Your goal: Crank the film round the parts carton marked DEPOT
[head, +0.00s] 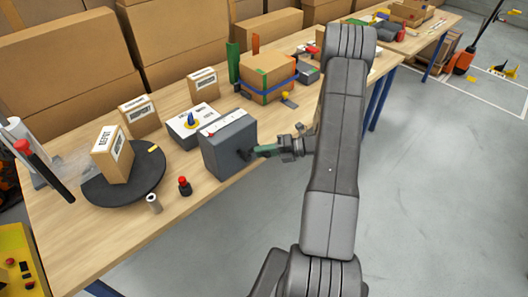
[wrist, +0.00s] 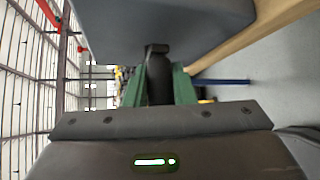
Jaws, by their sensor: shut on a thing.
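The parts carton marked DEPOT (head: 113,155) stands on a dark round turntable (head: 144,190) at the left of the bench. Clear film (head: 70,162) stretches from the white roll (head: 17,132) at the left edge towards the carton; how far it wraps round is hard to tell. A grey crank box (head: 230,146) stands right of the turntable. My gripper (head: 262,151) is at its right side, shut on the dark crank handle (head: 243,155). In the wrist view the green fingers of my gripper (wrist: 159,88) close on both sides of the black handle (wrist: 158,68).
A red-topped black button (head: 184,186) and a small metal cylinder (head: 153,203) stand near the front edge. A white box with a blue knob (head: 192,124) and two labelled cartons (head: 139,116) (head: 202,85) stand behind. A blue-strapped carton (head: 266,78) is farther right.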

